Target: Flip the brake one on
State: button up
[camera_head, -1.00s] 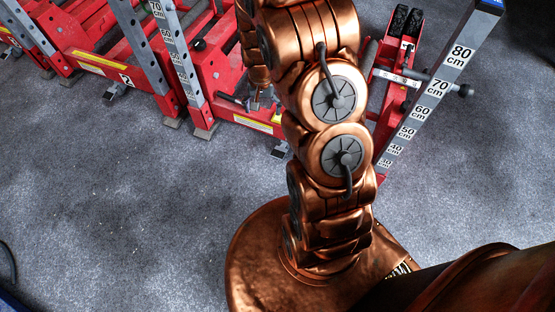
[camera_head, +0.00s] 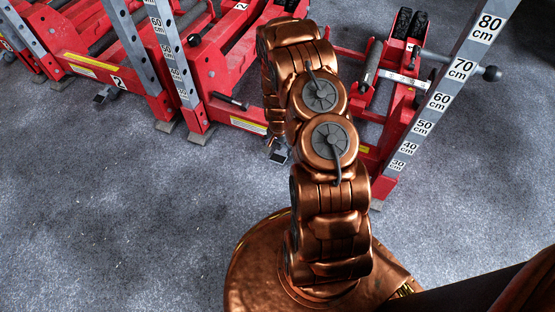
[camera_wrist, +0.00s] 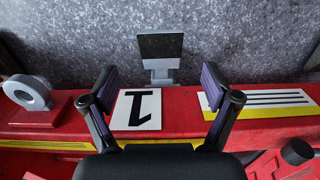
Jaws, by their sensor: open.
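Brake one is a dark flat pedal on a grey metal bracket (camera_wrist: 160,48) in the wrist view. It sticks out from the red frame onto the grey floor, beside a white label with a black 1 (camera_wrist: 137,110). In the head view the pedal (camera_head: 279,156) shows just left of my arm. My gripper (camera_wrist: 158,78) is open and empty. Its two dark fingers stand apart on either side of the pedal's line, over the red beam. No contact with the pedal is visible. My arm mostly hides the gripper in the head view.
A second pedal (camera_head: 104,93) lies by the label 2 (camera_head: 118,82) at the left. A grey height scale (camera_head: 442,98) rises at the right. In the wrist view a grey ring bracket (camera_wrist: 28,93) and a dark knob (camera_wrist: 296,151) flank the beam. Open floor (camera_head: 120,210) lies in front.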

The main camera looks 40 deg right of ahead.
aim_at(278, 160)
notch_tip(278, 160, down, 7)
jog(key=shift+b, duration=1.1)
jog(key=c, duration=1.6)
jog(key=shift+a, duration=0.15)
grip_shut()
jog(key=shift+s, duration=0.1)
